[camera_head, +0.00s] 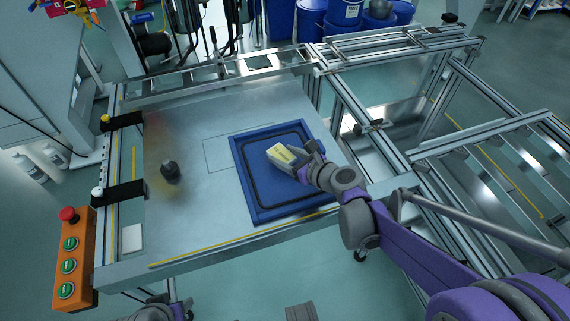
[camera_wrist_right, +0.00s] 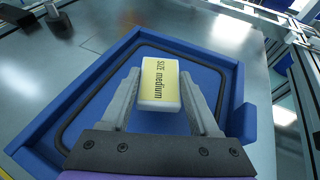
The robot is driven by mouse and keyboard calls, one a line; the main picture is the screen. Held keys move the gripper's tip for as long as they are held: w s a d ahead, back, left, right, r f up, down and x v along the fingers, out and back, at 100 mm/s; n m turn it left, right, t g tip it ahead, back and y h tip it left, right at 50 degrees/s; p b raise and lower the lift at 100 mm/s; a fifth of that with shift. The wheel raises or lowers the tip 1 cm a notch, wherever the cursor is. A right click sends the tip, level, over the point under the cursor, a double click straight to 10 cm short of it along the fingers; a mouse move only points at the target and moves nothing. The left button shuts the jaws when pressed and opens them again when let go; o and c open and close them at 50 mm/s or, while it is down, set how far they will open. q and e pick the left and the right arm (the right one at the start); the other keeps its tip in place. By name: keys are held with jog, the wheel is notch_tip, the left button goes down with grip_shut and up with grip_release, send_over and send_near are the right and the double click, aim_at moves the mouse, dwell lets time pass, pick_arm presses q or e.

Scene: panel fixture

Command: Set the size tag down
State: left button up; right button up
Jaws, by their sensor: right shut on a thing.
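The size tag (camera_wrist_right: 160,84) is a small white block with a yellow face reading "SIZE medium". It also shows in the head view (camera_head: 281,154), over the blue tray. My right gripper (camera_wrist_right: 160,100) is shut on the tag, with one grey finger on each side of it. In the head view the right gripper (camera_head: 304,162) reaches in from the right over the tray. Whether the tag touches the tray floor or is a little above it, I cannot tell. At the bottom left of the head view, part of my left arm shows, but its fingers do not.
The blue tray (camera_head: 254,206) with a black inner line lies on the metal table (camera_head: 200,215). A dark knob (camera_head: 170,171) stands left of it. An orange button box (camera_head: 75,262) is at the table's left edge. Aluminium rails (camera_head: 440,150) run along the right.

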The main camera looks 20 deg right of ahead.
jog(key=shift+f+b, duration=0.5)
jog(key=shift+f, duration=1.1)
jog(key=shift+f, duration=0.2)
jog(key=o, duration=1.4)
jog(key=shift+c, duration=0.2)
jog(key=shift+r, duration=0.1)
jog(key=shift+s+r, duration=0.15)
jog(key=shift+r, duration=0.05)
jog(key=p+v, duration=0.3)
jog(key=v, duration=0.8)
jog(key=shift+s+d+r, duration=0.15)
jog(key=shift+s+d, duration=0.05)
jog(key=shift+s, duration=0.1)
